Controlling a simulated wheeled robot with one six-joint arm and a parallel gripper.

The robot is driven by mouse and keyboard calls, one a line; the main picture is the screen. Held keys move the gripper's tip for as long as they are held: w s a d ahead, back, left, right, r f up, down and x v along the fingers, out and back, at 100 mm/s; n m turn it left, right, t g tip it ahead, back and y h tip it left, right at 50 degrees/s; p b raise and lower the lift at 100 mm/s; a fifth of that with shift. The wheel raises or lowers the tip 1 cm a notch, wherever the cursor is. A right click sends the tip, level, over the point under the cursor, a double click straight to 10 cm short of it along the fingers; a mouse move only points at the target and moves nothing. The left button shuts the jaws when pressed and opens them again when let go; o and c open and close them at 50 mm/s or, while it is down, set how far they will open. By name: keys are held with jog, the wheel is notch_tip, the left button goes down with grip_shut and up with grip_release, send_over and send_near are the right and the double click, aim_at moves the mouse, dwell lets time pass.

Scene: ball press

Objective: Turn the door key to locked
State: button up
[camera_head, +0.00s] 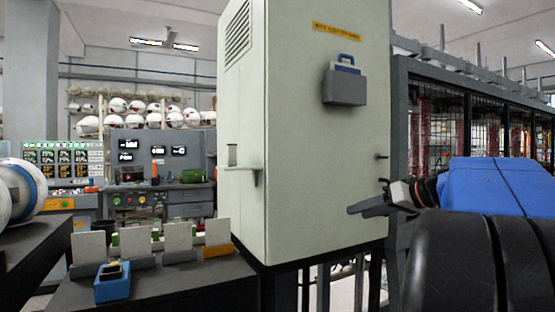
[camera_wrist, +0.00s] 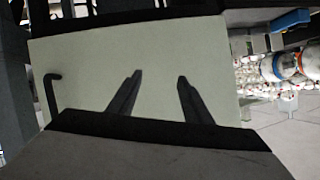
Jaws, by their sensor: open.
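A tall pale-green cabinet (camera_head: 300,150) stands in the middle of the head view. On the right part of its face is a small dark lever-like piece (camera_head: 382,156), and I cannot tell whether it is a handle or the key. A small dark piece also shows below it, near my gripper, too small to make out. My gripper (camera_head: 358,209) is in front of the lower right of the cabinet face. In the wrist view my gripper (camera_wrist: 159,78) is open and empty, its two fingers apart over the pale panel (camera_wrist: 85,85). A dark L-shaped piece (camera_wrist: 51,95) stands left of the fingers, apart from them.
A grey holder (camera_head: 345,88) with a blue-edged item hangs on the cabinet face. A small shelf (camera_head: 240,168) juts from its left side. A bench with upright plates and a blue box (camera_head: 112,284) stands at lower left. A mesh-fenced frame (camera_head: 437,120) is behind on the right.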

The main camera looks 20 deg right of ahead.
jog(key=s+d+r+n+t+h, duration=0.1)
jog(key=s+d+r+t+h, duration=0.2)
jog(key=d+r, duration=0.55)
jog(key=s+d+r+t, duration=0.2)
jog(key=s+d+r, duration=0.3)
jog(key=d, duration=0.6)
jog(key=w+a, duration=0.1)
jog(key=w, duration=1.6)
jog(key=shift+w+r, duration=0.15)
jog(key=shift+a, duration=0.1)
jog(key=c, duration=1.1)
